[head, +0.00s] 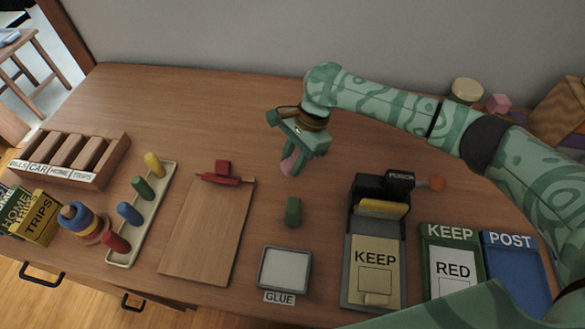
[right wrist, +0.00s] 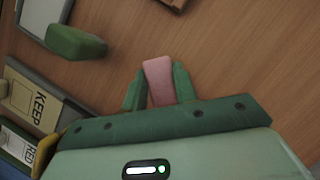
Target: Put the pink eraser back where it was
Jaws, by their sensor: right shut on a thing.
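My right gripper (head: 290,160) is over the middle of the wooden table (head: 200,100). It is shut on the pink eraser (head: 288,164). In the right wrist view the eraser (right wrist: 158,80) sits upright between the two green fingers. I cannot tell from these frames whether the eraser touches the table. A green block (head: 293,211) lies a little in front of the gripper in the head view, and it also shows in the right wrist view (right wrist: 76,43). My left gripper is not in view.
A clipboard-like board (head: 210,230) with a red clip lies left of the gripper. A tray labelled GLUE (head: 285,268), a KEEP holder (head: 375,255), a KEEP RED tray (head: 452,240) and a blue POST tray (head: 512,262) line the front. A peg rack (head: 120,257) stands left.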

